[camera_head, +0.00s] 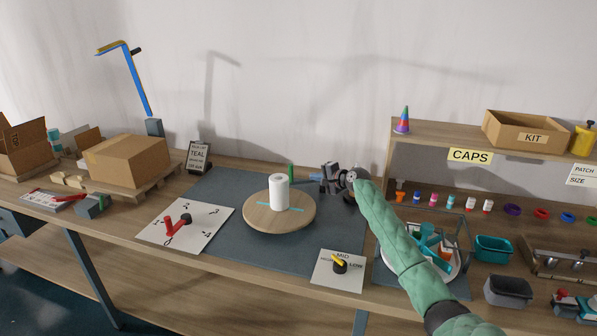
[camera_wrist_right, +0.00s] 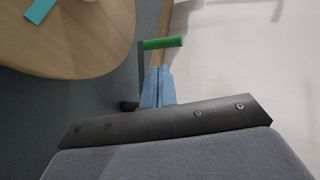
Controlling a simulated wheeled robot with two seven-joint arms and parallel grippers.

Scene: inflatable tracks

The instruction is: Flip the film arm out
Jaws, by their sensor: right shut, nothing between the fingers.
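A bar with a green handle (camera_head: 291,172), likely the film arm, stands behind the round wooden turntable (camera_head: 260,222). In the right wrist view the green handle (camera_wrist_right: 164,43) sticks out sideways from the end of a dark bar. My right gripper (camera_head: 314,177) is just right of the handle. Its blue fingers (camera_wrist_right: 158,70) are shut and empty, with the tips close to the handle; I cannot tell if they touch it. A white roll (camera_head: 279,192) stands upright on the turntable. My left gripper is not in view.
A dial board (camera_head: 205,228) with a red pointer lies left of the turntable, and a MID/LOW knob card (camera_head: 325,272) in front right. A tall blue post (camera_head: 134,75) stands behind left. A shelf (camera_head: 440,130) and bins (camera_head: 492,247) fill the right.

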